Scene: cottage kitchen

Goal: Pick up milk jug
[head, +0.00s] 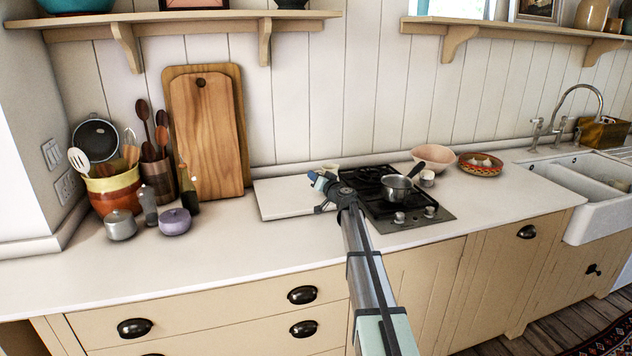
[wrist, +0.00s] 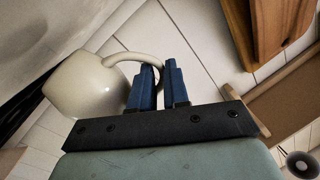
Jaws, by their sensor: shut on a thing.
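The cream milk jug (wrist: 92,88) shows large on the left of the wrist view, tilted in that picture. Its curved handle runs between the two blue fingers of my gripper (wrist: 160,70), which are shut on it. In the head view my gripper (head: 314,179) is over the white board, left of the hob. A small pale part of the jug (head: 330,168) shows just behind the gripper there; the rest is hidden. I cannot tell whether the jug's base touches the surface beneath.
A white board (head: 280,205) lies under my gripper. The black hob (head: 380,185) with a steel saucepan (head: 397,188) is close on the right. Wooden cutting boards (head: 206,135) lean on the wall to the left.

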